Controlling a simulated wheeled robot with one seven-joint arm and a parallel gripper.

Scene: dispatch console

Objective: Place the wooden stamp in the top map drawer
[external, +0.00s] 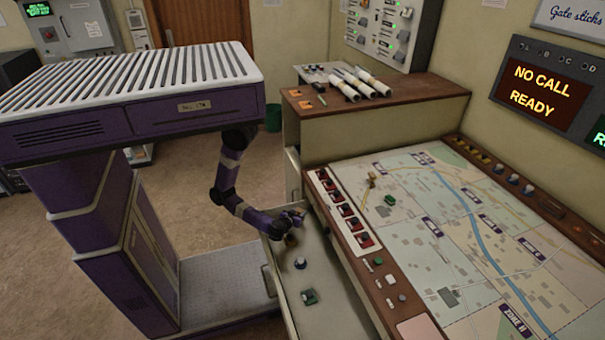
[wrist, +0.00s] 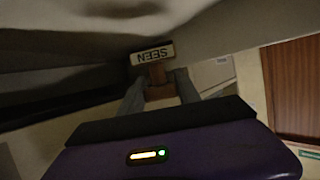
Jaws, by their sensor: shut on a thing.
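The wooden stamp (wrist: 157,74) is between the fingers of my gripper (wrist: 161,88) in the wrist view. Its pale base plate (wrist: 152,54) reads "SEEN" upside down and points away from the palm. In the external view my gripper (external: 294,221) is at the far part of the open map drawer (external: 336,285), low over it or inside its rim. The stamp is too small and too hidden there to make out clearly. I cannot tell whether it touches the drawer floor.
A wooden-topped cabinet (external: 410,112) with rolled papers (external: 352,84) stands behind. The drawer's near end is clear.

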